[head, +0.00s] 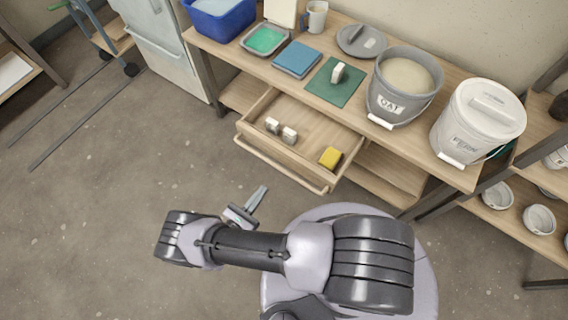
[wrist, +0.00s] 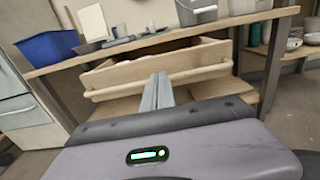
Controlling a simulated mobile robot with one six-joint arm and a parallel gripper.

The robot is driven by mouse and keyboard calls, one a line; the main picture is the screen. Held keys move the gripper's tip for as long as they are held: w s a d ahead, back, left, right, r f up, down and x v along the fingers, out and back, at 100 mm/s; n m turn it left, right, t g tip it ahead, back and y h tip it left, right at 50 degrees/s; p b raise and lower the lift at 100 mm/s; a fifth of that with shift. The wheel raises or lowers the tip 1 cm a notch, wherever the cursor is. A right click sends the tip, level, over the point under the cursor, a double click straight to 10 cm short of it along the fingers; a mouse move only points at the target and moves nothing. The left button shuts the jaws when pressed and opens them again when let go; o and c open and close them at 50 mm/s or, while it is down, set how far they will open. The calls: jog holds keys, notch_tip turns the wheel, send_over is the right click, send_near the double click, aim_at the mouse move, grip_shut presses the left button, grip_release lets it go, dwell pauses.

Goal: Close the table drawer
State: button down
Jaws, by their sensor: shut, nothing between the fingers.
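The wooden table drawer (head: 310,150) is pulled out from under the tabletop (head: 345,52). Its front has a long wooden bar handle (head: 280,168). In the wrist view the shut fingers (wrist: 158,90) point at the drawer front (wrist: 165,68) and overlap the bar handle (wrist: 110,92); contact cannot be told.
On the tabletop stand a grey bucket (head: 402,90), a lidded white bucket (head: 478,120), a blue bin (head: 222,18) and several small items. A shelf with bowls (head: 540,218) is at the right.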

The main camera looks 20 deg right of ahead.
aim_at(289, 156)
jog(key=b+x, duration=0.1)
jog(key=x, duration=1.2)
jog(key=shift+w+d, duration=0.2)
jog(key=shift+d, duration=0.05)
jog(key=shift+d+b, duration=0.1)
jog(key=shift+b, duration=0.2)
